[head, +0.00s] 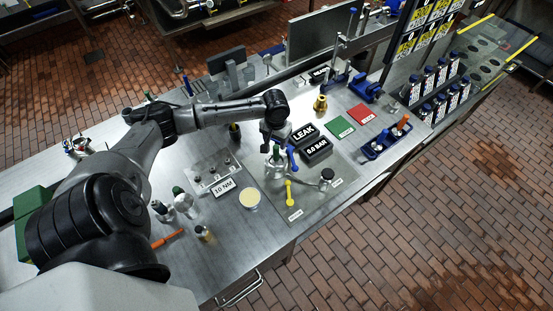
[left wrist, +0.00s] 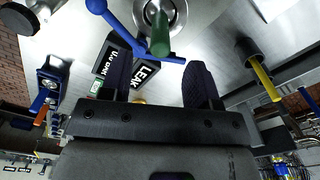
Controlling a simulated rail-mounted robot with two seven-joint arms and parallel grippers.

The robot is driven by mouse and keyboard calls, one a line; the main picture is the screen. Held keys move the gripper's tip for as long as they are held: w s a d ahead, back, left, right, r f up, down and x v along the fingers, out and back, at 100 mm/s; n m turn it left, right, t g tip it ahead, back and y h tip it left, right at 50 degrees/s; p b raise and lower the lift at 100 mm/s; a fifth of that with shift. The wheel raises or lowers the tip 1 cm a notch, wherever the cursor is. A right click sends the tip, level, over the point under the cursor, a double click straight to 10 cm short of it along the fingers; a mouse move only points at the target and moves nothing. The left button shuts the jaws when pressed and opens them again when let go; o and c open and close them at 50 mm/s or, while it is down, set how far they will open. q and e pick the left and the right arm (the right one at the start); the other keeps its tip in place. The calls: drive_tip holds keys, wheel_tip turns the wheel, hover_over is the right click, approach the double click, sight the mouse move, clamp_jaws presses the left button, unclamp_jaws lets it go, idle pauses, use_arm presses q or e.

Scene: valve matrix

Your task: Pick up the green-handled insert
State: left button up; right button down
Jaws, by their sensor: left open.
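The green-handled insert (head: 276,152) stands upright in a round metal valve body on the grey mat, just below my left gripper (head: 275,137). In the left wrist view its green handle (left wrist: 160,32) shows ahead of and between the two dark fingertips of my left gripper (left wrist: 158,68). The fingers are apart, with a gap on each side of the handle. A blue lever (head: 292,158) is beside the insert and also crosses close to the handle in the left wrist view (left wrist: 122,28). A second green-topped part (head: 177,191) stands further left. My right gripper is not seen.
Black display boxes reading LEAK (head: 303,133) and 0.0 BAR (head: 317,151) stand right of the insert. A yellow lever (head: 289,194) is in front. A clear plate (head: 211,171) and a 10 NM box (head: 223,187) lie left. A blue holder (head: 385,139) stands further right.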

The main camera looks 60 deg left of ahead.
sight(276, 152)
use_arm(q)
drive_tip(key=shift+w+a+f+p, duration=0.1)
drive_tip(key=shift+f+p, duration=0.15)
drive_tip(key=shift+f, duration=1.95)
drive_tip(key=shift+w+a+f+p, duration=0.1)
drive_tip(key=shift+f+p, duration=0.1)
drive_tip(key=shift+f, duration=2)
clamp_jaws()
